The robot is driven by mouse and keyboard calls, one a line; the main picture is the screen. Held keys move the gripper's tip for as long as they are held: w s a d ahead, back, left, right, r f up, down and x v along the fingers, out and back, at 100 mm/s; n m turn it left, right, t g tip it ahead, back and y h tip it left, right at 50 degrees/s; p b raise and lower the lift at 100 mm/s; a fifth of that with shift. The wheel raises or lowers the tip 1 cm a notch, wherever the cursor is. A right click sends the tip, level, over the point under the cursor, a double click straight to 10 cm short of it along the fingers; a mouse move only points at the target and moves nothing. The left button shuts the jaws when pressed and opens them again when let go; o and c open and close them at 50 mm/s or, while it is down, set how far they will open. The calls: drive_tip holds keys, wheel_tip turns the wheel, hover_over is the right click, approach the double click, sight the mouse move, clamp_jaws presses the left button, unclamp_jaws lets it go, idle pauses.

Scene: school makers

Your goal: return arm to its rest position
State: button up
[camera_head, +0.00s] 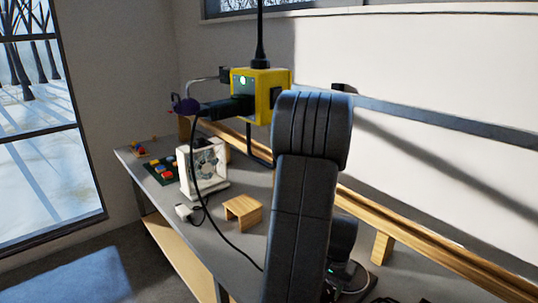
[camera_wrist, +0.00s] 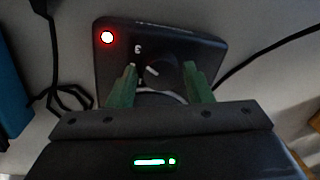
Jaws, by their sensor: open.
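My gripper, in the wrist view, has two green fingers (camera_wrist: 160,84) standing apart, one on either side of a round dark knob (camera_wrist: 157,73). I cannot tell whether either finger touches the knob. The knob sits on a black box (camera_wrist: 205,48) with a lit red light (camera_wrist: 107,37) and a pale "3" mark beside the knob. In the head view my dark arm stands over the workbench (camera_head: 228,238). Its upper links hide much of the lower arm, and the fingers cannot be seen there.
A yellow box (camera_head: 271,82) hangs from above with a black plug in it and a cable running down. A white fan (camera_head: 205,165), a small wooden stool (camera_head: 243,211) and coloured bricks (camera_head: 163,170) stand on the bench. A blue object (camera_wrist: 12,90) shows at the wrist view's left edge, beside black cables.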

drive_tip(key=shift+n+p, duration=0.6)
drive_tip(key=shift+n, duration=1.6)
drive_tip(key=shift+r, duration=0.1)
